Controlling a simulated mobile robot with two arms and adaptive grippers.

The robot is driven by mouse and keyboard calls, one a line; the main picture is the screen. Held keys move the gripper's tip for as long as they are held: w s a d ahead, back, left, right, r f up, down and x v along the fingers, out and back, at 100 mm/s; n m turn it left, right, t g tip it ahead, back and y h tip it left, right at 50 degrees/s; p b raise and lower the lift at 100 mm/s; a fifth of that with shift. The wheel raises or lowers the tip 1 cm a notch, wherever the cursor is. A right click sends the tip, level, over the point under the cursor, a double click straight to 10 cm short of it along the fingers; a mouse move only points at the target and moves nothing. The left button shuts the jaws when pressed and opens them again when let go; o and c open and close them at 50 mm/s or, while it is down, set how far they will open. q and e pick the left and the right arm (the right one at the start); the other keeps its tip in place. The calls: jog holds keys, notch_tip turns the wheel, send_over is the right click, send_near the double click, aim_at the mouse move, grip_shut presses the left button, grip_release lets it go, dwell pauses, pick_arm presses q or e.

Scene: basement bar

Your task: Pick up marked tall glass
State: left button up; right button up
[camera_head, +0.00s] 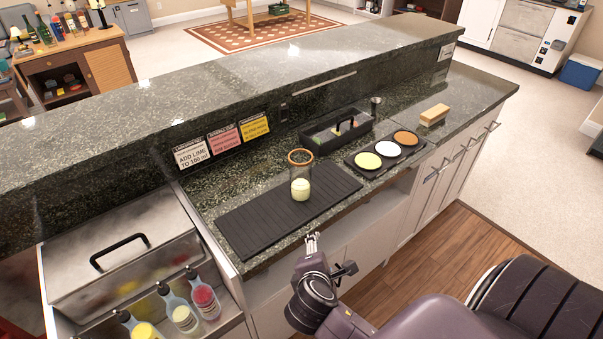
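A tall clear glass (301,175) stands upright on a black ribbed mat (245,225) on the lower counter. It has a brownish-orange rim and pale yellow-green contents in its lower part. No separate mark on it can be made out. My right gripper (312,240) is in front of the counter's front edge, nearer to me than the glass and apart from it. Its narrow fingertips point toward the counter with nothing seen in them; their spacing is too small to judge. My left gripper is out of view.
A black caddy (338,131) and a tray with three coloured discs (388,148) lie right of the glass. A metal jigger (375,105) and wooden block (434,115) are beyond. A raised ledge (225,87) runs behind. Bottles (205,300) and a lidded bin (125,260) are left.

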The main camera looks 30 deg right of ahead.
aim_at(299, 175)
jog(key=w+r+n+t+h, duration=0.1)
jog(key=w+r+n+t, duration=0.1)
jog(key=w+r+n, duration=0.2)
jog(key=w+d+r+n+t+h, duration=0.1)
jog(key=w+r+n+t+h, duration=0.1)
jog(key=w+r+n, duration=0.2)
jog(key=w+r+n+t+h, duration=0.1)
jog(key=w+r+n+t, duration=0.1)
jog(key=w+r+n, duration=0.2)
jog(key=shift+d+r+n+h, duration=0.15)
jog(key=shift+r+n+h, duration=0.25)
jog(key=shift+r+n, duration=0.35)
jog(key=x, duration=0.2)
jog(key=p+x, duration=0.1)
jog(key=x, duration=0.1)
jog(key=p+x, duration=0.1)
jog(key=x, duration=0.1)
jog(key=shift+w+r, duration=0.25)
jog(key=shift+r, duration=0.05)
jog(key=shift+w+d+f, duration=0.15)
jog(key=shift+w+d, duration=0.1)
jog(key=shift+w, duration=0.15)
grip_shut()
